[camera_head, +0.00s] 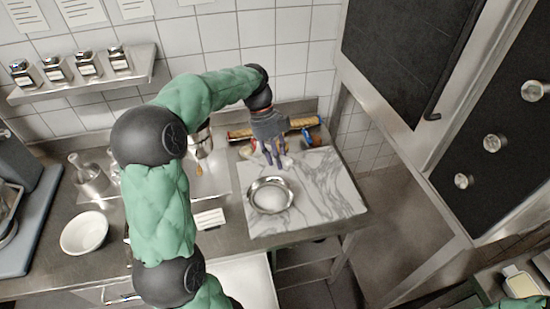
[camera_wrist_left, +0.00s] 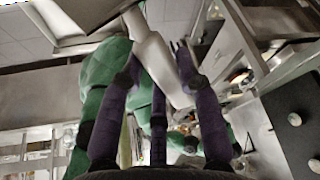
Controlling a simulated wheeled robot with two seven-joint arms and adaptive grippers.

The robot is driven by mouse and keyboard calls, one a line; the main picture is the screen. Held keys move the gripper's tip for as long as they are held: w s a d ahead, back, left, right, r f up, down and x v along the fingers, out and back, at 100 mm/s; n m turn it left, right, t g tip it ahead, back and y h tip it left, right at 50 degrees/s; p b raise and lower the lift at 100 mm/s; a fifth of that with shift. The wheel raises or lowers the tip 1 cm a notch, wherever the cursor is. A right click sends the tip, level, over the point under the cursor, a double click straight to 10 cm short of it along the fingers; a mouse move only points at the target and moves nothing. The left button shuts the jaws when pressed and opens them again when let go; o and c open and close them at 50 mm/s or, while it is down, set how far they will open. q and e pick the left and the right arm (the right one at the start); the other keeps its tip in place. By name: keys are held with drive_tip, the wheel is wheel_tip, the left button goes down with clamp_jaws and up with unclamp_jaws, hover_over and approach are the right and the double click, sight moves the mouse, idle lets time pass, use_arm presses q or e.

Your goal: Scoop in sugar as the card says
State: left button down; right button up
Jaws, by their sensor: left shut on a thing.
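My left gripper (camera_head: 274,155) hangs over the back of a marble slab (camera_head: 330,190). Its purple fingers (camera_wrist_left: 160,70) are shut on a long pale utensil (camera_wrist_left: 152,55), seen close up in the left wrist view; it looks like a scoop, but its full shape is unclear. In the head view the fingers mostly hide it. A round metal bowl (camera_head: 270,195) with white contents stands on the slab, in front of the gripper and apart from it. A small white card (camera_head: 209,219) with print too small to read lies left of the slab. My right gripper is out of view.
A white bowl (camera_head: 84,232) stands on the left counter. Several labelled jars stand on a wall shelf (camera_head: 95,75). A rolling-pin-like item (camera_head: 260,130) lies behind the slab. A tall dark-fronted cabinet (camera_head: 405,55) bounds the right side. The slab's right part is clear.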

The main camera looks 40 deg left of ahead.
use_arm(q)
drive_tip(key=s+d+y, duration=0.1)
drive_tip(key=y, duration=0.1)
drive_tip(key=s+d+r+y+b, duration=0.1)
drive_tip(key=d+y, duration=0.1)
drive_tip(key=shift+s+r+t, duration=0.15)
drive_tip(key=shift+t, duration=0.25)
drive_tip(key=shift+a, duration=0.1)
drive_tip(key=shift+s, duration=0.1)
